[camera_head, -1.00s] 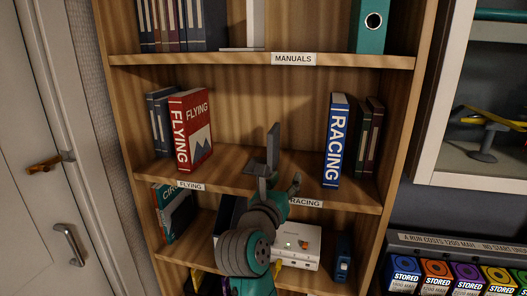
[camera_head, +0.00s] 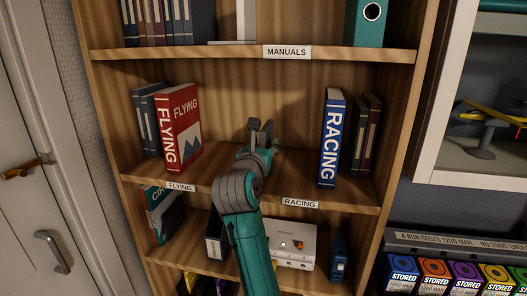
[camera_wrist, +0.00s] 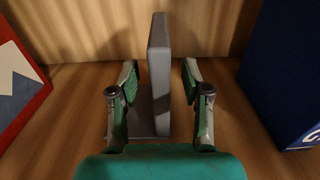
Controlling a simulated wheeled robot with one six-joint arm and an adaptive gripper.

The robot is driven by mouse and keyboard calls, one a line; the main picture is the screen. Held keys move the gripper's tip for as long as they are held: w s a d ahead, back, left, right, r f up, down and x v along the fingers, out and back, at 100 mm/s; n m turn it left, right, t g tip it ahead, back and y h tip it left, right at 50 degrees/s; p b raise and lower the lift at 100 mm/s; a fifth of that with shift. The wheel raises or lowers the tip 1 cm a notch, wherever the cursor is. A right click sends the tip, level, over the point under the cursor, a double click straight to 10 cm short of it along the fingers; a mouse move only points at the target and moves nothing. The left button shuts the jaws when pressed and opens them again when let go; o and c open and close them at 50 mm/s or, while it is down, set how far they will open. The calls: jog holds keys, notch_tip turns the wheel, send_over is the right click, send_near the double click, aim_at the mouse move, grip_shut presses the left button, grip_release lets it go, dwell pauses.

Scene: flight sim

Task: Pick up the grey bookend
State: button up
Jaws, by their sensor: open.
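The grey bookend (camera_wrist: 159,72) stands upright on the middle shelf. In the wrist view its tall plate is between my gripper's two fingers, and its flat base (camera_wrist: 146,122) lies on the shelf to the left of the plate. My gripper (camera_wrist: 160,82) is open, with one finger on each side of the plate and a visible gap on both sides. In the head view my gripper (camera_head: 260,132) reaches into the middle shelf, and my gripper and arm hide most of the bookend.
The red FLYING book (camera_head: 178,128) stands left of my gripper, and the blue RACING book (camera_head: 332,138) stands right. The shelf above, labelled MANUALS (camera_head: 287,52), holds books and a pale L-shaped piece (camera_head: 245,20). A white box (camera_head: 292,245) is below.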

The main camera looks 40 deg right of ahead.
jog(key=shift+x, duration=2.3)
grip_shut()
